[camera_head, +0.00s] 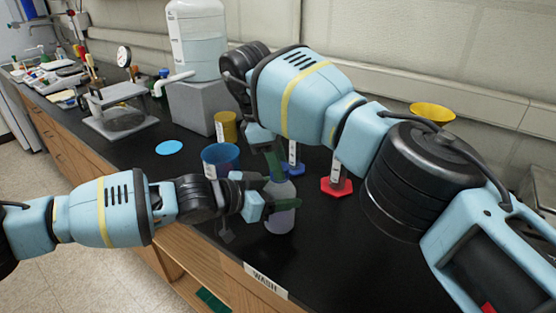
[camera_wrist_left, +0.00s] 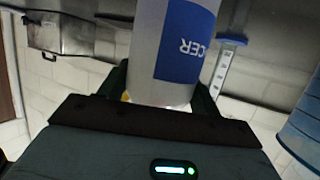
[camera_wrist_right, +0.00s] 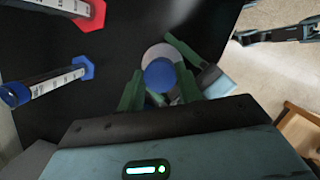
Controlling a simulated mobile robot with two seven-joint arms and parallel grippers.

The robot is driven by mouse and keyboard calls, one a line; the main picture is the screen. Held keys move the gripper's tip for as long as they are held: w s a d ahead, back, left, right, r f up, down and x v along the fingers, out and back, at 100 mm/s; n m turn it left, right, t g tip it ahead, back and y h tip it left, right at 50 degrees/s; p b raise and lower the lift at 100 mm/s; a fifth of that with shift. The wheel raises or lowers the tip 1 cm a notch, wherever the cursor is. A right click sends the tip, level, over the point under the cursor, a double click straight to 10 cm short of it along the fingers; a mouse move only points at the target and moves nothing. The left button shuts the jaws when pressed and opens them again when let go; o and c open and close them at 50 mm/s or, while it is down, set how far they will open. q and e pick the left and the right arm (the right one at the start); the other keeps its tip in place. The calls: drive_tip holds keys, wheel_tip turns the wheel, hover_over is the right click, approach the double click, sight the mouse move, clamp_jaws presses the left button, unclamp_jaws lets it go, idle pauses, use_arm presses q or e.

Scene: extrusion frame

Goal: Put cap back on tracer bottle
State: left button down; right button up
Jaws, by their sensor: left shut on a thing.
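The tracer bottle (camera_head: 281,218), pale and with a blue label (camera_wrist_left: 187,42) in the left wrist view, stands roughly upright near the bench's front edge. My left gripper (camera_head: 262,202) is shut on the bottle, from the left. My right gripper (camera_head: 275,165) points down right above the bottle. In the right wrist view, the round blue cap (camera_wrist_right: 160,75) lies between the right fingertips (camera_wrist_right: 161,74), over the pale bottle top (camera_wrist_right: 157,53). I cannot tell whether those fingers grip the cap or whether it touches the bottle. The bottle's neck is hidden in the head view.
Close behind stand a blue cup (camera_head: 220,158), a yellow cup (camera_head: 226,124), and cylinders on a blue base (camera_head: 292,168) and a red base (camera_head: 336,187). A blue disc (camera_head: 169,147) lies left on the black bench. A "WASH" label (camera_head: 265,280) marks the front edge.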

drive_tip(key=o, duration=0.4)
